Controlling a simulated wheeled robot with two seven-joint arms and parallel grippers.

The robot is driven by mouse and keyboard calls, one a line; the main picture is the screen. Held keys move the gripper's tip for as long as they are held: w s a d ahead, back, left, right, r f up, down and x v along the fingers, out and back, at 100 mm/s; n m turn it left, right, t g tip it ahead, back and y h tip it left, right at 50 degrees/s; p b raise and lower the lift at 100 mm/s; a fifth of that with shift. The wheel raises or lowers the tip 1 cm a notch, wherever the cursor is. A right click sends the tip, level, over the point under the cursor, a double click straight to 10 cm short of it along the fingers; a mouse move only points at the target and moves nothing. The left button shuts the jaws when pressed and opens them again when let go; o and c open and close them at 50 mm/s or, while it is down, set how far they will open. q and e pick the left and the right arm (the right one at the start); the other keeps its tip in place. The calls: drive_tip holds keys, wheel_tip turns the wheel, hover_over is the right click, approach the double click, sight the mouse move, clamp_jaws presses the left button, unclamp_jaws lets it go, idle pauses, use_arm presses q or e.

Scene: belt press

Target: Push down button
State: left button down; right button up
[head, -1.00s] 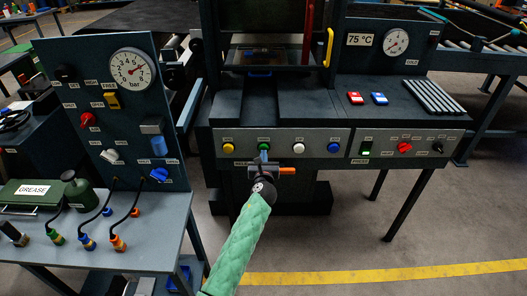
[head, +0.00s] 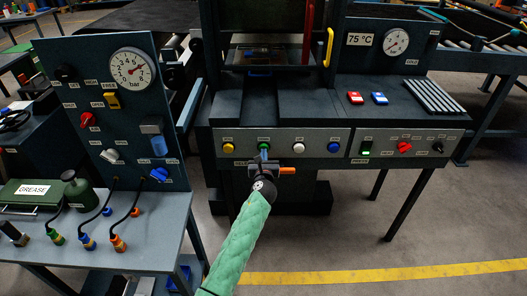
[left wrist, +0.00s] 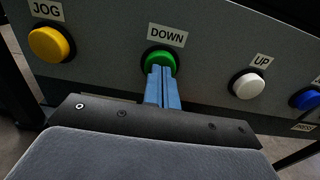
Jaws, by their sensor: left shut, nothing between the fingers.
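The green button labelled DOWN (left wrist: 161,59) is on the front panel of the press, between the yellow JOG button (left wrist: 48,43) and the white UP button (left wrist: 248,85). My left gripper (left wrist: 161,70) is shut and empty, its blue fingertips at the lower part of the green button. They overlap its lower edge in the wrist view; whether they touch or press it I cannot tell. In the head view the green button (head: 264,146) shows just above the fingertips of my left gripper (head: 264,152). My right gripper is not in view.
A blue button (head: 334,147) sits right of the white one, with a lit green switch (head: 366,148) and red knob (head: 404,146) farther right. A panel with a gauge (head: 132,68) and a bench with a green GREASE box (head: 38,192) stand at the left.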

use_arm(q)
drive_tip(key=shift+w, duration=0.3)
drive_tip(key=shift+s, duration=0.1)
drive_tip(key=shift+s+p, duration=1.1)
drive_tip(key=shift+s, duration=1.65)
